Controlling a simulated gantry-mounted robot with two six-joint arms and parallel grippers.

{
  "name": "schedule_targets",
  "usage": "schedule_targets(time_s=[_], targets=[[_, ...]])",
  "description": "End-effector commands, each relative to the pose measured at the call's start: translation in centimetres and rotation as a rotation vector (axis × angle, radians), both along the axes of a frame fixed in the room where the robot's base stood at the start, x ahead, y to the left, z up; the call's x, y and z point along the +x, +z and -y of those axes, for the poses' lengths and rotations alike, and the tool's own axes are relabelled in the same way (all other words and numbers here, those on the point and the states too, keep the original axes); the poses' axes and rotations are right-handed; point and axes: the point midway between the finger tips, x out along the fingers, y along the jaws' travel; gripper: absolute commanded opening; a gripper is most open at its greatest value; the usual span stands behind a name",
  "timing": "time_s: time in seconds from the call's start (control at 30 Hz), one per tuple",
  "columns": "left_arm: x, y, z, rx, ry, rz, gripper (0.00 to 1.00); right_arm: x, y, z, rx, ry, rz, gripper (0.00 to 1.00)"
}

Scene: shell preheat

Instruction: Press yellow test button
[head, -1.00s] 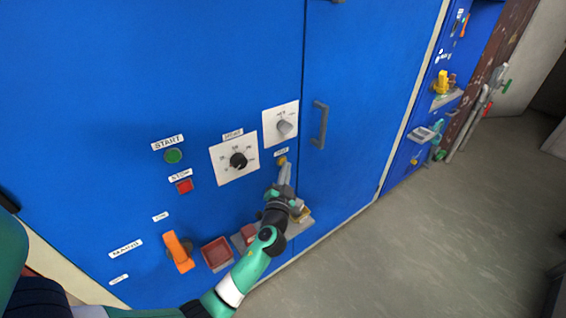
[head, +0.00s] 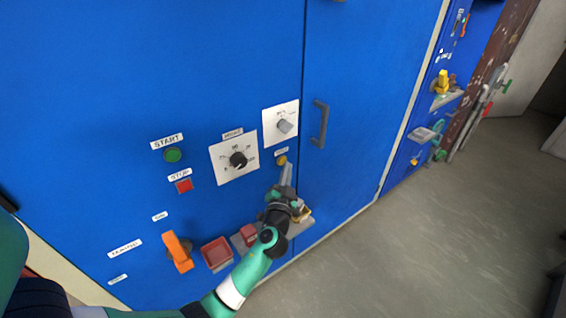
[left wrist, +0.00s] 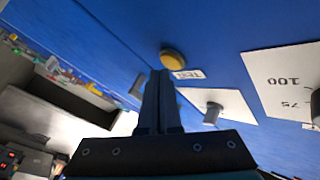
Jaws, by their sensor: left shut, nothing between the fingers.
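The yellow test button (head: 282,160) is on the blue cabinet front, just below a small white label and the upper right dial plate. It shows as a round yellow disc in the left wrist view (left wrist: 173,59), beside a label reading TEST. My left gripper (head: 287,167) is shut and empty. Its tips point at the cabinet just below and right of the button in the head view. In the left wrist view the fingertips (left wrist: 160,73) end close to the button's edge; I cannot tell whether they touch it. My right gripper is not in view.
A green start button (head: 173,155), a red stop button (head: 184,186), a black dial (head: 238,160) and a grey dial (head: 285,126) are nearby. An orange handle (head: 178,252) and a red tray (head: 217,252) sit lower. A door handle (head: 320,125) stands out to the right.

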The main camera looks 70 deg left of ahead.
Motion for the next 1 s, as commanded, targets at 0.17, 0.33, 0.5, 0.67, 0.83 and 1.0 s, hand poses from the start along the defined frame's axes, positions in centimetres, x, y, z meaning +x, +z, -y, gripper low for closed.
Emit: schedule_targets(time_s=[0.17,0.33,0.5,0.67,0.83,1.0], targets=[[0.1,-0.1,0.5,-0.001,0.0,-0.001,0.0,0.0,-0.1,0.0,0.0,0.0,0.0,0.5],[0.1,0.0,0.5,-0.001,0.0,-0.001,0.0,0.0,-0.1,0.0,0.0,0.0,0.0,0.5],[0.3,-0.1,1.2,0.001,-0.003,0.0,0.0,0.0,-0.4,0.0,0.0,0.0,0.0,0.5],[0.7,-0.2,2.8,0.0,-0.002,-0.001,0.0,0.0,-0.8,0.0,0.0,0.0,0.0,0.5],[1.1,-0.2,4.4,0.001,-0.003,0.0,0.0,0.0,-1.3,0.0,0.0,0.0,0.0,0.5],[1.3,-0.1,5.3,0.0,-0.001,-0.001,0.0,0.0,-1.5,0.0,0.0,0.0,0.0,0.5]])
